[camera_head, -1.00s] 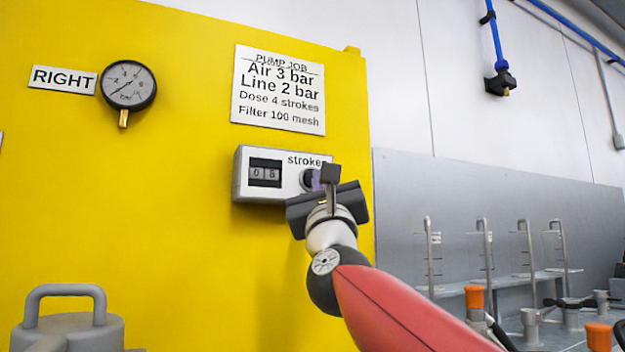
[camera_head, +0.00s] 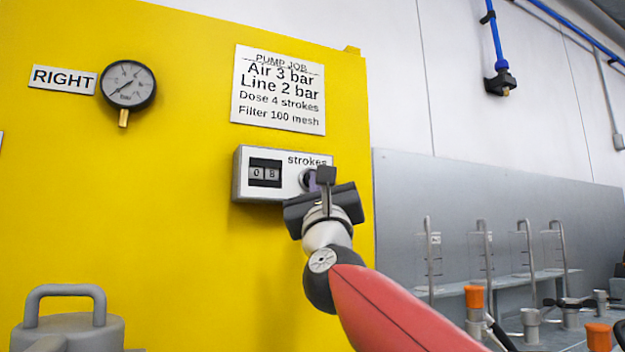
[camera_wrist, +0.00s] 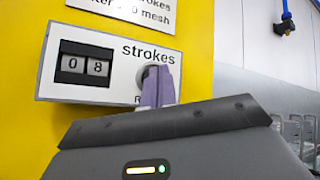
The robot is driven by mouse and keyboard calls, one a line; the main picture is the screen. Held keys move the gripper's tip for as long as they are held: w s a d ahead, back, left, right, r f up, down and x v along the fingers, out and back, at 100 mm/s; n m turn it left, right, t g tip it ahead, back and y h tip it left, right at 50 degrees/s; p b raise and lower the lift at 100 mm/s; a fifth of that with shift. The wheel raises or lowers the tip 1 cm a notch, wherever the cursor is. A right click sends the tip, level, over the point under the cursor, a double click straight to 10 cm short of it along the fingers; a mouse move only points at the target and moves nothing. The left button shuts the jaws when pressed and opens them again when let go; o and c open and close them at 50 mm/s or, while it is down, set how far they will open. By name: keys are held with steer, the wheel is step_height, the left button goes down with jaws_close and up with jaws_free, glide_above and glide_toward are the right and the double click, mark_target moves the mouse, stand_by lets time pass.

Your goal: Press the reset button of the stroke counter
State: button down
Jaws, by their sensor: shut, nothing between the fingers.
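The stroke counter (camera_head: 242,186) is a pale box on the yellow panel, labelled "strokes", with a display (camera_head: 265,172) reading 08. It also fills the upper left of the wrist view (camera_wrist: 107,48). Its round reset button (camera_head: 306,180) sits at the right of the face, under the label; the fingers cover most of it, and its rim also shows in the wrist view (camera_wrist: 140,75). My gripper (camera_head: 324,178) is shut and empty, its fingertips in front of the button. In the wrist view the purple-grey fingers (camera_wrist: 157,87) overlap the button; I cannot tell whether they touch it.
A job sign (camera_head: 279,90) hangs above the counter. A pressure gauge (camera_head: 128,85) and a "RIGHT" label (camera_head: 63,79) are on the panel at left. A grey lidded vessel with a handle (camera_head: 66,292) stands lower left. A bench with rods and orange-capped fittings (camera_head: 474,297) lies right.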

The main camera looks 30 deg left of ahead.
steer(key=shift+w+a, duration=0.15)
steer(key=shift+a, duration=0.05)
stand_by(0.3)
steer(key=shift+s+d+b, duration=0.5)
steer(key=shift+d+b, duration=0.2)
steer(key=shift+b, duration=0.1)
steer(key=shift+s+d+b, duration=0.8)
steer(key=shift+d+b, duration=0.05)
steer(key=shift+d, duration=0.15)
steer(key=shift+s+d+b, duration=0.8)
steer(key=shift+d+b, duration=0.05)
steer(key=shift+d, duration=0.15)
